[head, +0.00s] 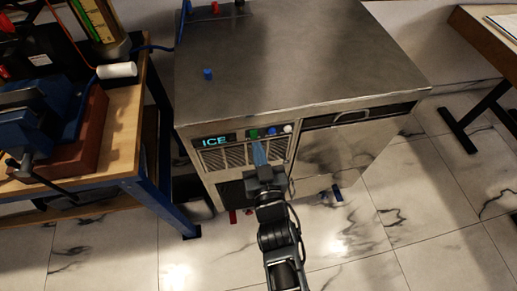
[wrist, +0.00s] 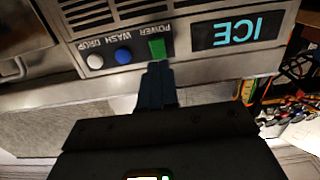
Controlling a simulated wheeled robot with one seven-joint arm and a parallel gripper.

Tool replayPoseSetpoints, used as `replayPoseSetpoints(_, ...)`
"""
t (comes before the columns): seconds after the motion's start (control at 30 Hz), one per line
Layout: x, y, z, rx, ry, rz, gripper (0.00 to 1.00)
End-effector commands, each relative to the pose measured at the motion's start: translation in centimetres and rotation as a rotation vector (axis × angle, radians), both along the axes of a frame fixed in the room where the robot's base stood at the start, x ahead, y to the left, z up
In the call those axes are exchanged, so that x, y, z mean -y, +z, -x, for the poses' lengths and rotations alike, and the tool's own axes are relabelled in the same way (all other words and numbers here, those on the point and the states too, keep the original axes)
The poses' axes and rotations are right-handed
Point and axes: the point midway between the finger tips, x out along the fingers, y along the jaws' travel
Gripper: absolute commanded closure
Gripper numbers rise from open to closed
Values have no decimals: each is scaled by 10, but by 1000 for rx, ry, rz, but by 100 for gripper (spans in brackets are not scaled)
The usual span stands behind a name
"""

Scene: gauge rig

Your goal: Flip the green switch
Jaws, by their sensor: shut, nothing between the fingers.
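The green switch (head: 253,133) is on the front panel of the ice machine (head: 300,75), just right of the lit ICE display. In the wrist view the green switch (wrist: 157,48) shows upside down beside the label POWER. My gripper (head: 258,148) is shut and empty, just in front of the panel and below the green switch. In the wrist view the fingertips (wrist: 158,68) are right by the switch's edge; I cannot tell whether they touch it. A blue button (wrist: 123,55), labelled WASH, and a white one (wrist: 95,61) sit beside it.
A workbench (head: 125,125) with a blue vise (head: 40,120) stands on the left. A small blue cap (head: 208,73) lies on the machine's top. A door with a handle (head: 352,115) is right of the panel. Open tiled floor lies at the right.

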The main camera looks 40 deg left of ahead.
Motion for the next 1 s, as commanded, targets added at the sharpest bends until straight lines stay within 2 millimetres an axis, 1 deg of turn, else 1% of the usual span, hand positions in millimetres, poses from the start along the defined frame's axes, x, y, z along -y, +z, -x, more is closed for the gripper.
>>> replayPoseSetpoints(0.27,27,0,24,-3,-1,5,100)
replayPoseSetpoints(0.5,57,0,50,-6,-1,7,100)
replayPoseSetpoints(0.6,67,0,58,-5,0,5,100)
replayPoseSetpoints(0.77,76,0,65,-3,-1,5,100)
replayPoseSetpoints(1.0,78,1,67,-3,-1,5,100)
